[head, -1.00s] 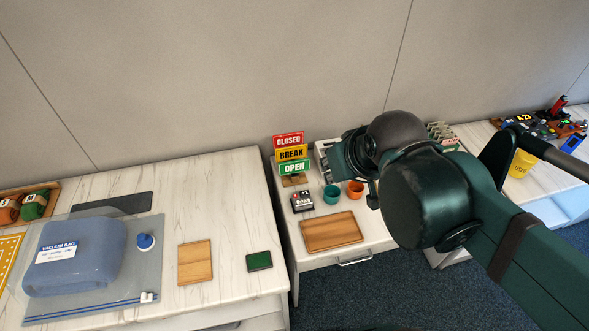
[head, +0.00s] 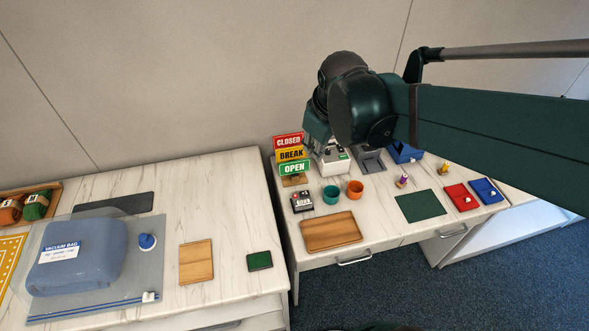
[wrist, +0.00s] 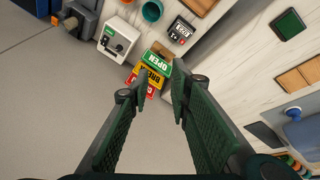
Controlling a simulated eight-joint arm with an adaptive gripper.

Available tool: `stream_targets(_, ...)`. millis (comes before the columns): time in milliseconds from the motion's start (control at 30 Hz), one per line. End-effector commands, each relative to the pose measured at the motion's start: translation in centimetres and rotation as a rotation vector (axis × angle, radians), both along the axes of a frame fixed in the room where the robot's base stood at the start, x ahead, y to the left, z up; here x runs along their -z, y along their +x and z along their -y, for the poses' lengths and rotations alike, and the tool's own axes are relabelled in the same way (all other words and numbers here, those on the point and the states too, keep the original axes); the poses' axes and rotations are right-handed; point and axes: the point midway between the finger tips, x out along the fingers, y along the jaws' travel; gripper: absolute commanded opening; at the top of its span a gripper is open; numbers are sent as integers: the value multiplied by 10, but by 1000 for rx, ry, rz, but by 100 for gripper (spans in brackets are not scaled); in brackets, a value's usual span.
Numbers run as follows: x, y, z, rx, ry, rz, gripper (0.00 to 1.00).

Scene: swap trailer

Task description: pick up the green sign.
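The green sign reading OPEN (head: 294,168) is the lowest and front-most of three signs on a small wooden stand (head: 294,181). The yellow BREAK sign (head: 291,154) and the red CLOSED sign (head: 288,140) rise behind it. In the wrist view, the green sign (wrist: 157,63) shows just beyond my fingertips, nearly between them. My gripper (wrist: 160,82) is open and empty, its two fingers apart. It touches no sign that I can see. In the head view, my arm's end hangs just right of the signs, and its fingers are hard to make out.
A white box with knobs (head: 332,160) stands right of the signs. A black device (head: 303,202), a teal cup (head: 331,194), an orange cup (head: 355,188) and a wooden tray (head: 331,231) are in front. The wall (head: 220,70) behind is bare.

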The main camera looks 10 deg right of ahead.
Motion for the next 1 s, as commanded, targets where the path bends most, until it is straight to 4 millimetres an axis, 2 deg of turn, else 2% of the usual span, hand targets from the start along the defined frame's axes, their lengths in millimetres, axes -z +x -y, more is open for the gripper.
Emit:
stream_targets(467, 30, 57, -7, -237, -103, -111, 21)
stream_targets(1000, 84, 114, -17, -515, -194, -237, 21)
